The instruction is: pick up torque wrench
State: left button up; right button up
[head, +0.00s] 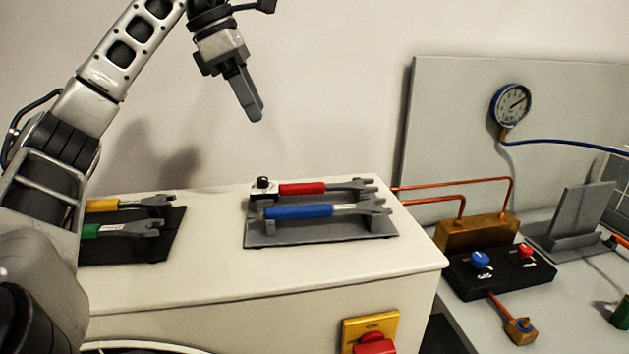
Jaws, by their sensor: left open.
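Several open-ended wrenches lie on the white cabinet top (210,285). A red-handled wrench (303,188) and a blue-handled wrench (300,211) lie side by side on a grey holder (320,236). A yellow-handled wrench (103,205) and a green-handled wrench (112,230) lie on a dark holder (172,243) at the left, partly hidden by my left arm. I cannot tell which is the torque wrench. My left gripper (252,112) is open and empty, pointing down in the air above and behind the red-handled wrench. My right gripper is out of view.
A red switch (374,344) on a yellow plate sits on the cabinet front. To the right, a gauge (511,105) is mounted on a grey panel (455,110). Copper pipes run to a brass block (475,233) and a black box (500,274) with knobs. The cabinet top between the holders is clear.

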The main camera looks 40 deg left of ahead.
pick_arm(q)
jog(key=b, duration=0.3)
send_near(294, 185)
notch_tip(294, 185, down, 2)
jog(key=shift+d+f, duration=0.1)
jog(key=shift+d, duration=0.1)
jog(key=shift+w+d+f, duration=0.3)
jog(key=shift+w+f, duration=0.1)
jog(key=shift+f, duration=0.3)
jog(key=x, duration=0.3)
jog(key=shift+w+f+p, duration=0.2)
jog(key=shift+f+p, duration=0.05)
jog(key=shift+p, duration=0.15)
jog(key=shift+w+d+f, duration=0.15)
jog(key=shift+f, duration=0.25)
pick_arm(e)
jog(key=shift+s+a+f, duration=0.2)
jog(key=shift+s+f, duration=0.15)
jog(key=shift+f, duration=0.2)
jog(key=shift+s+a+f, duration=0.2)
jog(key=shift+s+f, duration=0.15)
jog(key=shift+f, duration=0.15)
pick_arm(q)
jog(key=shift+c, duration=0.3)
grip_shut()
jog(key=shift+r, duration=0.1)
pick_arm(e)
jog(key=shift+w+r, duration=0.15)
